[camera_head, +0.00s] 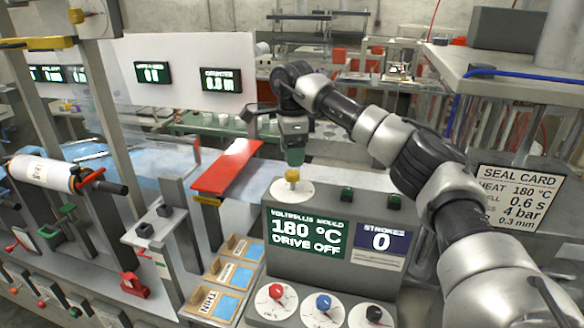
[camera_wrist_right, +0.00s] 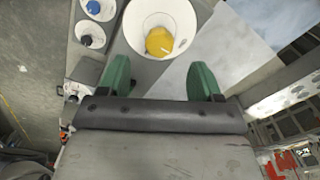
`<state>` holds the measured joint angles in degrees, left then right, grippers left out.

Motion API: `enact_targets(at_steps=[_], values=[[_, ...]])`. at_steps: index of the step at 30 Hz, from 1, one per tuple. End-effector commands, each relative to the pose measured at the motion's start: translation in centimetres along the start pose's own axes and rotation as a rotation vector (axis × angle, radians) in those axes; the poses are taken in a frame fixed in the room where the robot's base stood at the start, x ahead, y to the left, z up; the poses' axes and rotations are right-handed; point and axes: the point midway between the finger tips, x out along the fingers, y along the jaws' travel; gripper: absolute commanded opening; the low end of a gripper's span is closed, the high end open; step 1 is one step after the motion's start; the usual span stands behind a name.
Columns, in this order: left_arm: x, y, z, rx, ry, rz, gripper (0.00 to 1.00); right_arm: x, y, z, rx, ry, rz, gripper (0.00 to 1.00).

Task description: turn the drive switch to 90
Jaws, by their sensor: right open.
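The drive switch appears to be the yellow knob (camera_head: 292,175) on a round white dial (camera_head: 278,191), on top of the grey control box. The box's screen (camera_head: 305,233) reads 180 °C and DRIVE OFF. My right gripper (camera_head: 295,158) points down just above the yellow knob. In the right wrist view, the green fingers of my right gripper (camera_wrist_right: 160,78) are apart and empty, with the yellow knob (camera_wrist_right: 159,42) ahead of the gap between them. A pale pointer mark shows on the knob; the dial's scale is not readable. My left gripper is not in view.
Red, blue and black knobs (camera_head: 322,303) sit on the box's front. A red-topped guard (camera_head: 227,168) stands close on the left. A seal card (camera_head: 518,197) is at right.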

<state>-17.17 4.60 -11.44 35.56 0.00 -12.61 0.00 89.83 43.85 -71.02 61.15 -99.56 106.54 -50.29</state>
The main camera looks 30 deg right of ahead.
Motion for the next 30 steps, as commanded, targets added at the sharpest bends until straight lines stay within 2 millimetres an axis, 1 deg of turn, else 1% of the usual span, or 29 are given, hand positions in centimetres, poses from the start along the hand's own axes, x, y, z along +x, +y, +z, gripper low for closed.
enact_targets(at_steps=[1, 3, 9, 14, 21, 26, 30], values=[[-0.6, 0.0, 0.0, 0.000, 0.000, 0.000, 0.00, 0.9, 0.0, 0.0, 0.000, 0.002, 0.004, 0.65], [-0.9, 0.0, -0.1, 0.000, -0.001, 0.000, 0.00, 2.1, 0.1, 0.0, 0.000, 0.001, 0.003, 0.65], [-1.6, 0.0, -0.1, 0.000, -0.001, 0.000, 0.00, 4.7, 0.0, 0.0, 0.000, -0.001, 0.001, 0.65], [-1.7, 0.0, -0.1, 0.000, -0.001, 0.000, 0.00, 5.5, 0.0, 0.1, -0.001, -0.003, -0.001, 0.65], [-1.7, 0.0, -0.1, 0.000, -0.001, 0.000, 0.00, 5.6, 0.0, 0.1, -0.001, -0.003, -0.001, 0.65], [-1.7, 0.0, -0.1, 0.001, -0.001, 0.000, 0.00, 5.6, 0.0, 0.1, 0.000, -0.003, -0.001, 0.40], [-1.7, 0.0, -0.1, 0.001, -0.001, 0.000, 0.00, 5.6, 0.0, 0.1, 0.000, -0.003, -0.001, 0.19]])
